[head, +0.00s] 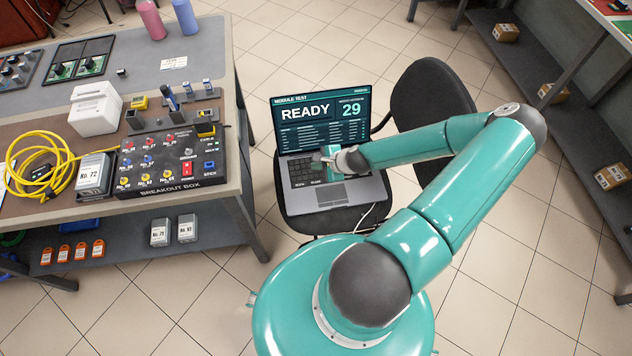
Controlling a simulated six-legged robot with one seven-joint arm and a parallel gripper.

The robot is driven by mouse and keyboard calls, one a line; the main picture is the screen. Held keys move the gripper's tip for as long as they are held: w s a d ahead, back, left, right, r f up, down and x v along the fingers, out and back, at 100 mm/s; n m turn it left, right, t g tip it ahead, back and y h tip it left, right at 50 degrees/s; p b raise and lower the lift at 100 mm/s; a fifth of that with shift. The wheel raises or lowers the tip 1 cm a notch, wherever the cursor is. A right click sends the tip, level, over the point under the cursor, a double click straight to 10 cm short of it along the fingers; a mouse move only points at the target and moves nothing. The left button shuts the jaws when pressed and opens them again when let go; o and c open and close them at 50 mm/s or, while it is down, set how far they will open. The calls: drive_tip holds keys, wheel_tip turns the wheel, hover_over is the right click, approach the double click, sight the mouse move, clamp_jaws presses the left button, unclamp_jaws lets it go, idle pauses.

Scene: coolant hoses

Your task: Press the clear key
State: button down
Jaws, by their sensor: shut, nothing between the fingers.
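An open laptop (345,192) sits on the seat of a dark chair. Its screen (322,118) reads "MODULE TEST", "READY" and "29". Its dark keyboard (300,172) shows to the left of my gripper. Small lettering runs along the keyboard's front edge, too small to read surely, so I cannot tell which key is the clear key. My gripper (321,160) is shut and empty, over the upper middle of the keyboard, in front of the screen's lower edge. It hides some keys. I cannot tell whether the fingertips touch a key.
A workbench (180,62) on the left holds a breakout box (172,162), a coiled yellow cable (38,165) and a white box (95,110). The chair's backrest (425,95) stands behind my arm. Shelves (545,85) line the right. Tiled floor lies open between.

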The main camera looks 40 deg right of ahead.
sight(319, 183)
drive_tip(key=shift+w+d+f+m+t, duration=0.3)
drive_tip(key=shift+d+f+m+t, duration=0.2)
drive_tip(key=shift+m, duration=0.4)
drive_tip(key=shift+f, duration=4.4)
drive_tip(key=shift+f, duration=0.45)
drive_tip(key=shift+f, duration=0.3)
drive_tip(key=shift+r, duration=0.75)
drive_tip(key=shift+r, duration=0.15)
